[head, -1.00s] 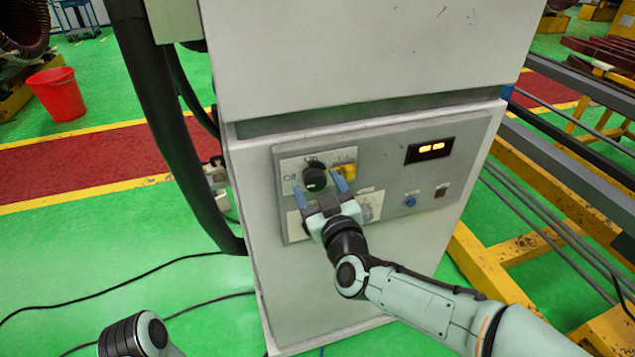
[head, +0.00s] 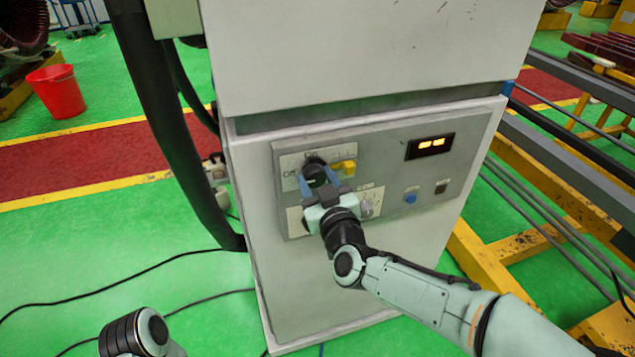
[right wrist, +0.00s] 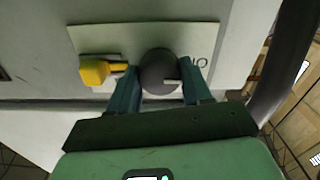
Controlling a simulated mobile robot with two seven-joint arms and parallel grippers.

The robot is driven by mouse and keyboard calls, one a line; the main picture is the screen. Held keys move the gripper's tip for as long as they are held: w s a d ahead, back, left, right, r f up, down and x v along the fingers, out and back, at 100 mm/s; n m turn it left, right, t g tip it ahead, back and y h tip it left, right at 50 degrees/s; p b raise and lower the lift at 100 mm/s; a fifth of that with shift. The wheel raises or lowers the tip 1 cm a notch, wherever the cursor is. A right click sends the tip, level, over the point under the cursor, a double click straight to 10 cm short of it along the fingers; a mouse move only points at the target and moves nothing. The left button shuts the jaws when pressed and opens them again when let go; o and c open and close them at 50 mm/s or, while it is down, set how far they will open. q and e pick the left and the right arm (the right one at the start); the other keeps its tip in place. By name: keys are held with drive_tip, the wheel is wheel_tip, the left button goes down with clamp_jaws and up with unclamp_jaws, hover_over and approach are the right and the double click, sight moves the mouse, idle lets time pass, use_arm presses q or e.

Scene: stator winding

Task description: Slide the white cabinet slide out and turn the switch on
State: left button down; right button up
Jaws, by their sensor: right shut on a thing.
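The white cabinet (head: 360,50) stands upright in the middle of the head view, with a grey control panel (head: 385,190) on its lower front. The black rotary switch (head: 314,168) sits at the panel's upper left, on a plate marked "Off" and "On". My right gripper (head: 320,180) is shut on the switch, one blue finger on each side of it. In the right wrist view the round dark switch knob (right wrist: 159,72) is between the two fingertips. Part of my left arm shows at the bottom left of the head view, but its gripper is out of view.
A yellow switch (head: 345,168) is just right of the black switch; it also shows in the right wrist view (right wrist: 94,70). The panel has a lit display (head: 431,146) and a blue button (head: 410,197). Yellow and grey frames stand on the right. Cables lie on the green floor.

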drive_tip(key=m+b, duration=0.2)
drive_tip(key=shift+f+m, duration=0.15)
drive_tip(key=shift+m, duration=0.25)
drive_tip(key=m+b, duration=0.2)
drive_tip(key=m, duration=0.1)
drive_tip(key=shift+m, duration=0.3)
drive_tip(key=m+b, duration=0.2)
drive_tip(key=m, duration=0.3)
drive_tip(key=shift+m+b, duration=0.3)
drive_tip(key=shift+b, duration=0.1)
use_arm(q)
wheel_tip(320, 180, down, 8)
drive_tip(key=b, duration=0.2)
drive_tip(key=shift+w+t, duration=0.2)
drive_tip(key=shift+t, duration=0.1)
use_arm(e)
drive_tip(key=m, duration=0.5)
use_arm(q)
drive_tip(key=shift+f, duration=0.1)
use_arm(e)
drive_tip(key=shift+m, duration=0.3)
drive_tip(key=o, duration=1.1)
drive_tip(key=shift+c, duration=0.2)
drive_tip(key=shift+s, duration=0.15)
